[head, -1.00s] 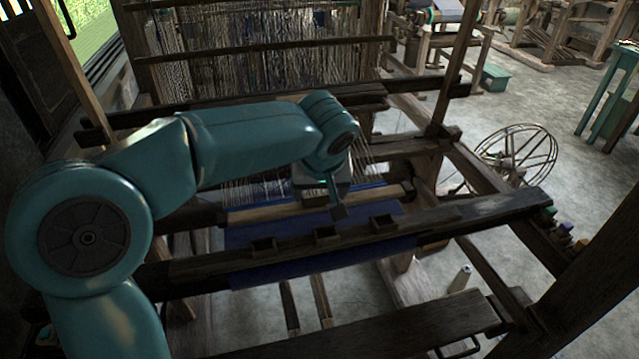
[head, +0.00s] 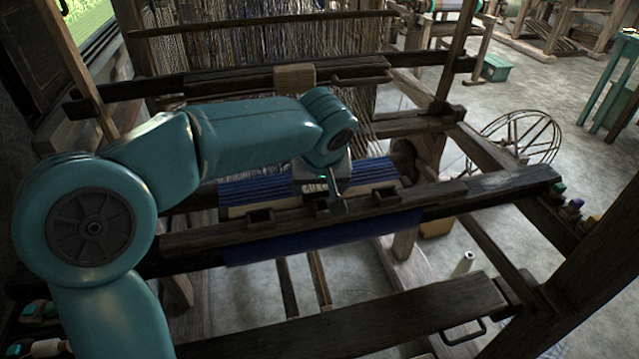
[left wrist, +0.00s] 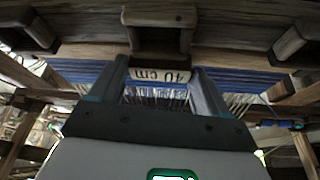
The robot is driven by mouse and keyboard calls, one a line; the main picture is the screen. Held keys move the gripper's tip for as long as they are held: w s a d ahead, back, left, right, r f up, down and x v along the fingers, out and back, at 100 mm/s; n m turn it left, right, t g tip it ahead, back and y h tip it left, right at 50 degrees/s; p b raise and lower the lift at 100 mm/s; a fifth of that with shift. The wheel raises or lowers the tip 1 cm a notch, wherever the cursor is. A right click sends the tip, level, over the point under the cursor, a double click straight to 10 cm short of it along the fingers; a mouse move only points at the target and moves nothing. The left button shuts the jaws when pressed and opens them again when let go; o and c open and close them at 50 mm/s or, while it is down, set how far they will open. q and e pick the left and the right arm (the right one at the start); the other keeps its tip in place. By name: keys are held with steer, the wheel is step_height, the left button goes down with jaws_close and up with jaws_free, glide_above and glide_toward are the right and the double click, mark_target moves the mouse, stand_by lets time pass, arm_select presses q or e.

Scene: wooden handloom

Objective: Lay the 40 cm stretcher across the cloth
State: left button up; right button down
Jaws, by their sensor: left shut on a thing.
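The stretcher (head: 238,211) is a pale wooden bar lying crosswise just behind the loom's dark front beam. Its "40 cm" label shows upside down in the left wrist view (left wrist: 162,76). My left gripper (head: 336,200) is shut on the stretcher near its middle, with the fingers on either side of the label. The blue cloth (head: 310,244) hangs below the front beam, and a blue striped stretch (head: 250,190) shows behind the bar. I cannot tell whether the bar touches the cloth. My right gripper is not in view.
The dark front beam (head: 440,197) carries three square wooden holders, the middle one (left wrist: 158,40) close in front of my fingers. A wooden block (head: 295,77) sits on the rear crossbeam. A lower plank (head: 400,310) runs in front. A spoked wheel (head: 520,138) stands at right.

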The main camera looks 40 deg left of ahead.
arm_select(q)
steer(key=shift+f, duration=0.15)
steer(key=o, duration=1.1)
steer(key=p+v, duration=0.1)
steer(key=v, duration=1.5)
steer(key=shift+p, duration=0.35)
